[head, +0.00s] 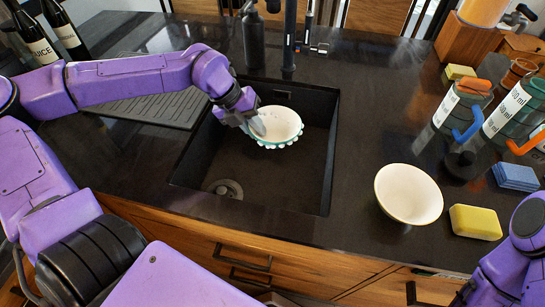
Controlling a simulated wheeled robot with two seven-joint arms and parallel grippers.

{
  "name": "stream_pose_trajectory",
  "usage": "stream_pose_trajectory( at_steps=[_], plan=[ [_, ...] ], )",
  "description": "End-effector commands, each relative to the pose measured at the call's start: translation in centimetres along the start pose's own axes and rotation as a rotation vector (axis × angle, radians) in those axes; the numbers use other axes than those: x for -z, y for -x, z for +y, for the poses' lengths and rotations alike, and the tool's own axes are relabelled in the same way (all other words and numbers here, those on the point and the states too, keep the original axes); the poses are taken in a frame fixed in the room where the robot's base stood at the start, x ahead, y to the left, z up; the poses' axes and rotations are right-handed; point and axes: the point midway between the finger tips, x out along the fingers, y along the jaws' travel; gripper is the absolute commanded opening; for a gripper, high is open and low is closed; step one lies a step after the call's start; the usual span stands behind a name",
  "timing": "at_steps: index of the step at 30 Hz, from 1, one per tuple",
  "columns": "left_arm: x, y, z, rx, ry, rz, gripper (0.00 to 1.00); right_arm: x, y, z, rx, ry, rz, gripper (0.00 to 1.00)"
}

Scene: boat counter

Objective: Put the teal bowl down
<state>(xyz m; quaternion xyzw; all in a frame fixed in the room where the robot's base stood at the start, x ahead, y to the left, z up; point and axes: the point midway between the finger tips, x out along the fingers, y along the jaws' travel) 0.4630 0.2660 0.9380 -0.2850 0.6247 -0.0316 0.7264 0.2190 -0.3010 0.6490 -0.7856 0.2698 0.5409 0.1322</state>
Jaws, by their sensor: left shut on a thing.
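The teal bowl (281,128) has a pale cream inside and a scalloped teal rim edge. My left gripper (256,126) is shut on the left side of this bowl and holds it over the dark sink (270,180). The bowl looks roughly upright with its open side facing up; its exact height over the sink floor is hard to tell. My right arm shows at the lower right corner, but its fingertips are not in view.
A cream bowl (408,194) stands on the dark counter right of the sink, beside a yellow sponge (475,222). Blue sponges (515,176) and labelled jars (462,105) stand further right. A black faucet (289,40) rises behind the sink. A ribbed drainboard (150,105) lies left of it.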

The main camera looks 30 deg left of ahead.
Motion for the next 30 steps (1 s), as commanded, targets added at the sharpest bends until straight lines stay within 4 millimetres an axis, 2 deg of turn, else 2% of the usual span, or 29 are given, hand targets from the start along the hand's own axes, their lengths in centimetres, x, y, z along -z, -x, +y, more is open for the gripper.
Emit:
stream_pose_trajectory(
  at_steps=[1,3,6,11,14,23,27,30],
  plan=[
    [1.9,-0.6,-0.3,0.009,-0.03,0.007,0.0,-0.2,-0.4,0.0,0.0,0.0,0.0,0.43],
    [4.2,-1.2,-0.5,0.016,-0.057,0.018,0.0,-0.2,-0.4,0.0,0.0,0.0,0.0,0.43],
    [6.3,-2.1,-0.1,0.021,-0.077,0.022,0.0,-0.1,-0.3,0.0,0.0,0.0,0.0,0.43],
    [6.7,-2.2,0.3,0.022,-0.073,0.008,0.0,-0.1,-0.3,0.0,0.0,0.0,0.0,0.43],
    [5.7,-2.7,0.8,0.018,-0.069,0.001,0.0,-0.1,-0.2,0.0,0.0,0.0,0.0,0.43],
    [-2.5,-6.2,3.9,0.015,-0.067,0.002,0.0,0.0,0.1,0.0,0.0,0.0,0.0,0.43],
    [-4.7,-9.0,5.7,0.017,-0.069,0.003,0.0,0.0,0.0,0.0,0.0,0.0,0.0,0.43],
    [-5.7,-10.1,6.4,0.02,-0.071,0.001,0.0,0.0,0.0,0.0,0.0,0.0,0.0,0.43]
  ],
)
